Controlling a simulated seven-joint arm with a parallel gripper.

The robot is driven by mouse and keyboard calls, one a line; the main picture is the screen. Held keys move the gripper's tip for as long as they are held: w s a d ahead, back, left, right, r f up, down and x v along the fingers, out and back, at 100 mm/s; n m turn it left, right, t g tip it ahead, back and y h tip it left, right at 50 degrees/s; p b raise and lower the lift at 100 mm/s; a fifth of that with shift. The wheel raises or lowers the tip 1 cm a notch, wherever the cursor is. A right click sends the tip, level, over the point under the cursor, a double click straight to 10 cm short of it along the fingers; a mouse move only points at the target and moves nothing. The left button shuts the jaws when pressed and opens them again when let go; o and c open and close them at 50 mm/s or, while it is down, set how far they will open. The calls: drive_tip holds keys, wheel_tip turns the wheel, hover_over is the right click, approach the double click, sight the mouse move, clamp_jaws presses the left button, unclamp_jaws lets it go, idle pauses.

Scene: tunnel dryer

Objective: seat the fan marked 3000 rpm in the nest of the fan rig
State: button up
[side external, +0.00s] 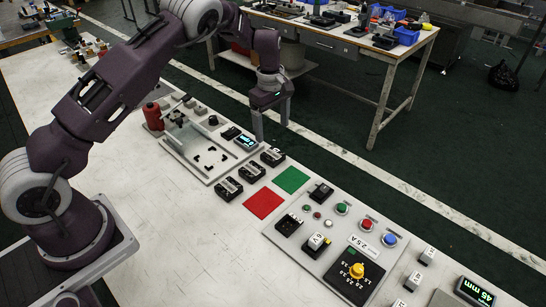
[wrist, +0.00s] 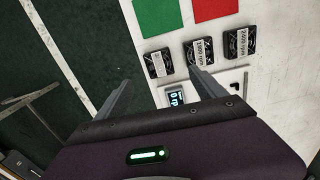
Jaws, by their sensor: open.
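Three square black fans with white labels lie in a row on the table: a near one (side external: 229,188), a middle one (side external: 252,171) and a far one (side external: 273,156). In the wrist view they are the right fan (wrist: 240,42), the middle fan (wrist: 198,51) and the left fan (wrist: 158,65). The right label seems to read 2400 rpm; the others are too small to read surely. The fan rig (side external: 181,153) is a pale plate with black corner pieces marking an empty nest (side external: 209,160). My gripper (side external: 271,130) is open and empty, above the far fan's side of the rig.
The rig's lit display (side external: 245,142) stands at its right end; a red cylinder (side external: 153,116) stands at its left. Green (side external: 291,180) and red (side external: 263,203) squares lie beyond the fans. A button panel (side external: 330,240) fills the front right. The table's front left is clear.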

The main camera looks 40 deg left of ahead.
sight(273, 154)
drive_tip(key=shift+n, duration=0.3)
drive_tip(key=f, duration=1)
drive_tip(key=shift+w+a, duration=0.1)
drive_tip(key=shift+w, duration=0.2)
drive_tip(key=c, duration=1.5)
wheel_tip(273, 154, up, 10)
drive_tip(key=s+a, duration=0.6)
drive_tip(key=a, duration=0.2)
drive_tip(key=s+a+r, duration=0.1)
drive_tip(key=s+a, duration=0.4)
drive_tip(key=s, duration=0.2)
drive_tip(key=f, duration=0.6)
drive_tip(key=s+f, duration=0.1)
drive_tip(key=f, duration=0.2)
drive_tip(key=shift+a+f, duration=0.25)
drive_tip(key=shift+f, duration=0.05)
